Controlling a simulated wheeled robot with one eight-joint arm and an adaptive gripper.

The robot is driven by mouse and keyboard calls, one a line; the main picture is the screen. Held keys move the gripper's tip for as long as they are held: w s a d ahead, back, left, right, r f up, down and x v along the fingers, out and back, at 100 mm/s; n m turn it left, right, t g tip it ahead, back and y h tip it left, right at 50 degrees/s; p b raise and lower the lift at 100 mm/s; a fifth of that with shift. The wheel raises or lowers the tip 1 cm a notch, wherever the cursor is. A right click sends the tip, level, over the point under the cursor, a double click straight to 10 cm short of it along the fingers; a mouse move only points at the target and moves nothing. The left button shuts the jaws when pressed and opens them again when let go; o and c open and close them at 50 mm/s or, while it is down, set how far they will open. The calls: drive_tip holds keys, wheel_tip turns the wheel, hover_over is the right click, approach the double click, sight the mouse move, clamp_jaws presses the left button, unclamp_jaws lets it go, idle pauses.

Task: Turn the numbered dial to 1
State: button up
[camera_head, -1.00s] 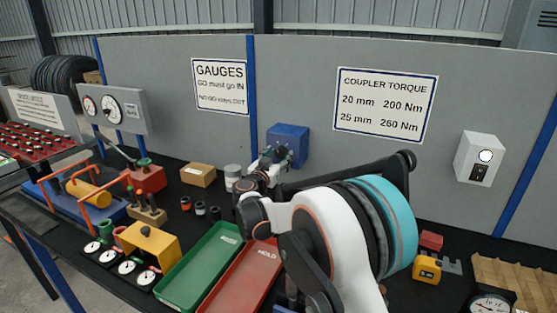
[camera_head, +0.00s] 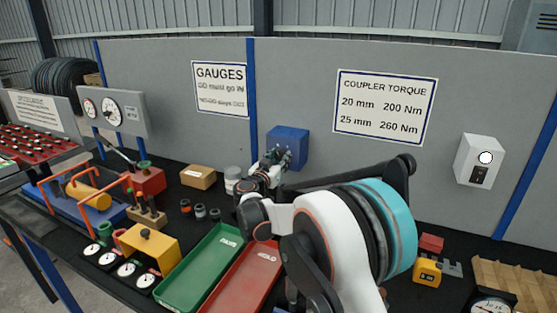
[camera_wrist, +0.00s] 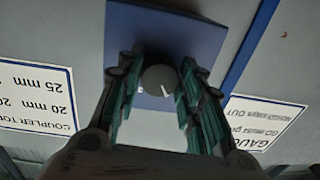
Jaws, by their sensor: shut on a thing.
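The numbered dial is a dark grey round knob (camera_wrist: 159,80) with a white pointer mark on the front of a blue box (camera_head: 288,142). The box is fixed to the grey panel. In the wrist view, the blue box face (camera_wrist: 205,38) fills the top middle and the pointer slants toward the bottom of the picture. My gripper (camera_wrist: 159,84) is shut on the knob, one green-padded finger on each side. In the head view my gripper (camera_head: 278,158) hides the knob. No numbers are readable around it.
A coupler torque sign (camera_head: 385,105) and a gauges sign (camera_head: 219,88) are on the panel. Below are a cardboard box (camera_head: 198,176), a green tray (camera_head: 200,270) and a red tray (camera_head: 245,275). A white switch box (camera_head: 480,160) is at right.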

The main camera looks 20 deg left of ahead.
drive_tip(key=n, duration=0.5)
drive_tip(key=shift+d+r+p, duration=0.1)
drive_tip(key=shift+p, duration=0.3)
drive_tip(key=n, duration=0.6)
drive_tip(key=shift+r+g+h+p, duration=0.1)
drive_tip(key=shift+g+h+p, duration=0.2)
drive_tip(key=o, duration=1.1)
drive_tip(key=shift+c, duration=0.2)
drive_tip(key=shift+s, duration=0.1)
drive_tip(key=s, duration=1.1)
drive_tip(key=shift+s+a+r, duration=0.3)
drive_tip(key=shift+s, duration=0.05)
